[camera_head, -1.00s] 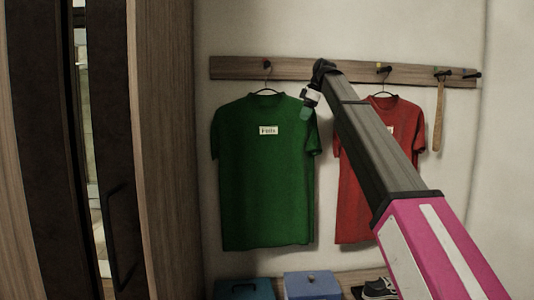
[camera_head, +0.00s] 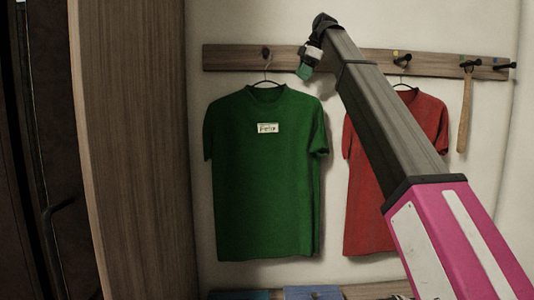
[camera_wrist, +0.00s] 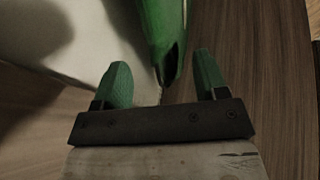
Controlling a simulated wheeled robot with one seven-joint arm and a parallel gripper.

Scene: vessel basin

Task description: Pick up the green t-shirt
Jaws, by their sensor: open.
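The green t-shirt (camera_head: 265,190) hangs on a wire hanger from a rack peg, with a white name label on its chest. My gripper (camera_head: 304,72) is above the shirt's right shoulder in the head view, in front of the rack; only part of it shows there. In the wrist view my gripper (camera_wrist: 163,78) is open, its two green fingertips apart. A green piece of the t-shirt (camera_wrist: 166,35), seemingly a sleeve or edge with a dark opening, reaches down toward the gap between them. I cannot tell whether it touches a finger.
A red t-shirt (camera_head: 361,200) hangs to the right, partly behind my arm. The wooden peg rack (camera_head: 230,58) runs along the wall, with a wooden-handled tool (camera_head: 464,112) at right. A tall wooden panel (camera_head: 135,150) stands close on the left. Boxes sit below.

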